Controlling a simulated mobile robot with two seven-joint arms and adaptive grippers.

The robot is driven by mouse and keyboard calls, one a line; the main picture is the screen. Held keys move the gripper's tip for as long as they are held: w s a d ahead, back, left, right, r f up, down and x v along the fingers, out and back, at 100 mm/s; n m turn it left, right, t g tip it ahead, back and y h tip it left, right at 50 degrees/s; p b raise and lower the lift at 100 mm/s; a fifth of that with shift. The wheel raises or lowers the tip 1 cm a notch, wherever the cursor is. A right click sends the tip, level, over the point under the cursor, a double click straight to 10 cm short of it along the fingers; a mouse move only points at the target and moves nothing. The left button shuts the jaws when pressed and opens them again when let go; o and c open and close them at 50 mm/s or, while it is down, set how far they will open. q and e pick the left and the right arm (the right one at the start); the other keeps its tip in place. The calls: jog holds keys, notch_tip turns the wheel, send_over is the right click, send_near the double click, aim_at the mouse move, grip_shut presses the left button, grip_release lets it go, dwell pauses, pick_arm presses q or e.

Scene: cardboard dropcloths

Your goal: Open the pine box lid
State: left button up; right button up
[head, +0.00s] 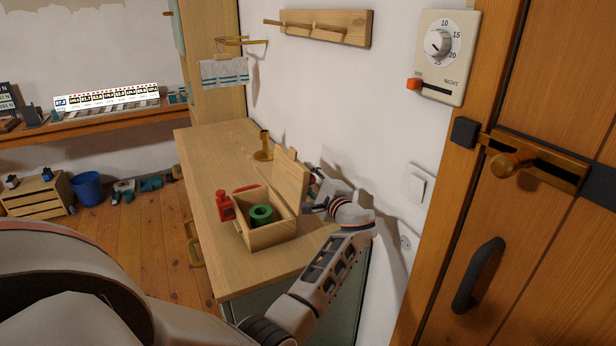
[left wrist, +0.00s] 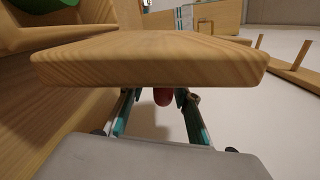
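The pine box (head: 266,237) sits on the wooden cabinet top with a green ring-shaped roll (head: 261,214) inside. Its lid (head: 291,181) stands raised, roughly upright, along the box's right side. My left gripper (head: 318,204) is on the wall side of the lid, close to it. In the left wrist view the lid (left wrist: 150,62) crosses close in front, hiding the fingertips partly. The fingers of the left gripper (left wrist: 160,98) are spread apart with no lid between them. Whether they touch the lid I cannot tell. My right gripper is not in view.
A red object (head: 225,206) stands against the box's left side. A brass piece (head: 263,147) stands farther back on the cabinet top (head: 210,160). The white wall with a switch (head: 419,184) is close on the right. The front left of the top is clear.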

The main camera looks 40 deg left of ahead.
pick_arm(q)
jog(key=shift+d, duration=0.15)
jog(key=v, duration=1.1)
jog(key=shift+d, duration=0.35)
jog(key=shift+s, duration=0.15)
